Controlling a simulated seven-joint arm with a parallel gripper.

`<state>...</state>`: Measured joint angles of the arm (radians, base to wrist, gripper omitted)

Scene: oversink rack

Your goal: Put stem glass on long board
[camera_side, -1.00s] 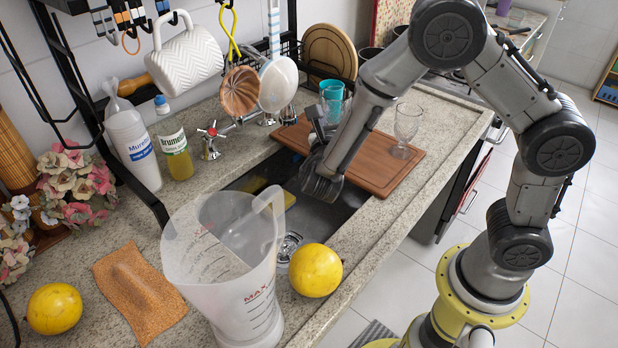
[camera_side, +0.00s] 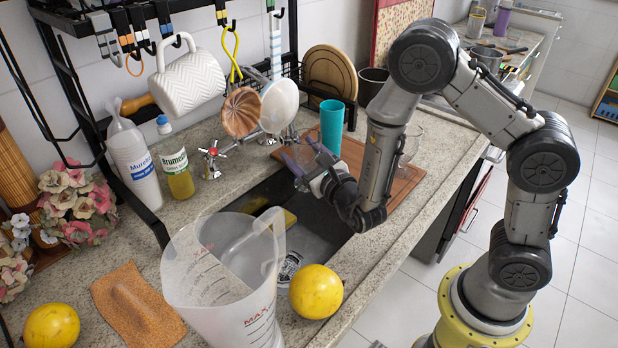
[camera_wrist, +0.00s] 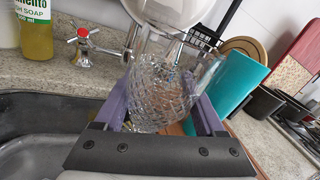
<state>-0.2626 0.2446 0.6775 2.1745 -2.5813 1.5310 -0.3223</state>
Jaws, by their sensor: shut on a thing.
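The lower part of this glass is hidden behind the gripper body. In the side view the held glass is hard to make out. Another clear glass (camera_side: 412,142) stands on the right part of the board, partly hidden by my arm. My arm also covers the middle of the board.
A teal cup (camera_side: 331,125) stands at the board's far side. The steel sink (camera_side: 315,222) lies below my gripper. A measuring jug (camera_side: 225,275) and a yellow fruit (camera_side: 316,291) are at its near side. A tap (camera_side: 211,160), soap bottles and hanging utensils are at the left.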

